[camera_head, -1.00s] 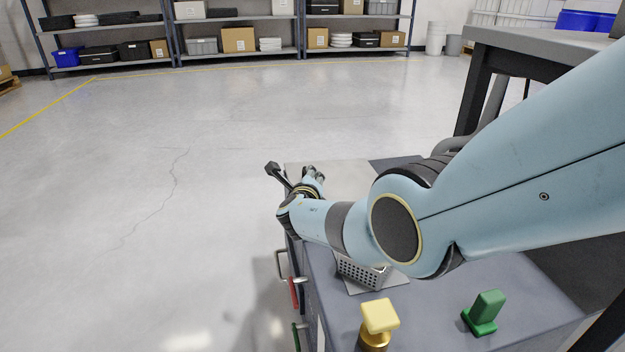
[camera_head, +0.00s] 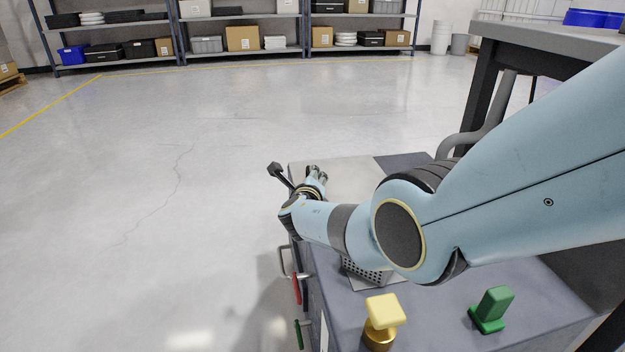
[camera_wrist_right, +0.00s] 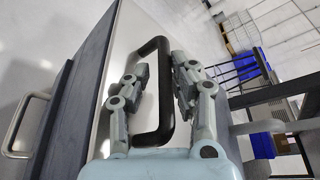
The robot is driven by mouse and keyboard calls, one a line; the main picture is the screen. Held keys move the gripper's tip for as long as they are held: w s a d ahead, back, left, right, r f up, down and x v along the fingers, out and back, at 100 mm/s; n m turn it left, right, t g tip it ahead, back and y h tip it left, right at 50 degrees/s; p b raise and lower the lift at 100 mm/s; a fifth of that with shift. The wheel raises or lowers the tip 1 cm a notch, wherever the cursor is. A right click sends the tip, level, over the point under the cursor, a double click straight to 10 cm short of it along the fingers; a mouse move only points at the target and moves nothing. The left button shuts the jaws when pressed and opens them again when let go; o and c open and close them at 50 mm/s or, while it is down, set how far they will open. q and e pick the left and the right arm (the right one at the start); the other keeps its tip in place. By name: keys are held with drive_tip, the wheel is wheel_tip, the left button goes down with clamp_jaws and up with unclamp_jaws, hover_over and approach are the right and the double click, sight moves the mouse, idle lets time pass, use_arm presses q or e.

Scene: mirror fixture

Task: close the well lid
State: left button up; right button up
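The well lid appears as a pale metal plate (camera_head: 352,178) on the grey cabinet top, partly hidden behind my right arm; whether it is fully closed cannot be told. The wrist view shows a pale panel (camera_wrist_right: 128,40) with a black bar handle (camera_wrist_right: 166,95). My right gripper (camera_wrist_right: 160,70) has its two fingers apart on either side of the handle, with gaps showing between them. In the head view my right gripper (camera_head: 318,175) is small and over the plate. My left gripper is not in view.
A perforated metal basket (camera_head: 366,272), a yellow-topped knob (camera_head: 382,312) and a green block-shaped handle (camera_head: 492,308) are on the cabinet top (camera_head: 440,312). A dark-legged table (camera_head: 545,40) stands at the right. Open floor lies left of the cabinet.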

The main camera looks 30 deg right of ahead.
drive_tip(key=shift+s+a, duration=0.1)
drive_tip(key=shift+v, duration=3.65)
